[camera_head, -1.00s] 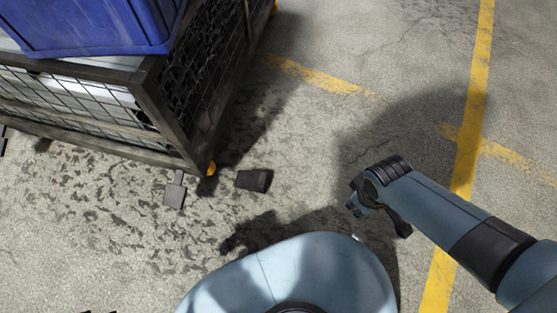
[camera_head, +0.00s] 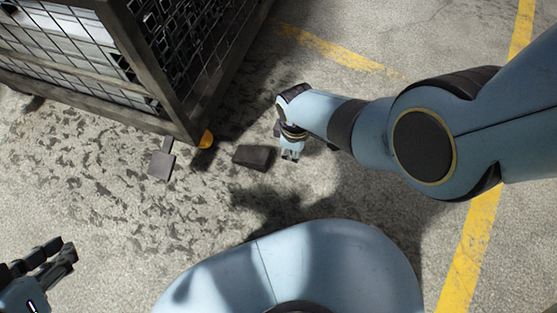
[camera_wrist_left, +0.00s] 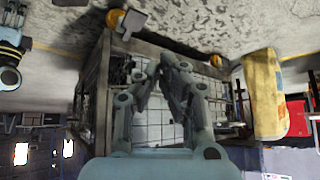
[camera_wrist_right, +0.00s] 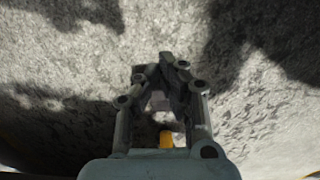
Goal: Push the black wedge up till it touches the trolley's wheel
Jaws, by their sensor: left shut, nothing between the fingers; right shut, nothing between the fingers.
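The black wedge (camera_head: 254,157) lies on the concrete floor, right of the trolley's near corner. The trolley's wheel (camera_head: 206,139) is a yellow piece under that corner; a gap of floor separates it from the wedge. My right gripper (camera_head: 290,154) is shut and empty, low to the right of the wedge, with a small gap visible between them. In the right wrist view, a dark shape, likely the wedge (camera_wrist_right: 159,102), shows between the finger links, with the yellow wheel (camera_wrist_right: 166,139) beyond. My left gripper (camera_head: 66,253) is shut and empty at the lower left, away from the wedge.
The mesh-sided trolley (camera_head: 185,118) fills the upper left. A flat dark plate with a narrow tab (camera_head: 162,163) lies on the floor left of the wheel. Yellow floor lines (camera_head: 470,245) run at the right. The floor in front of the wedge is clear.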

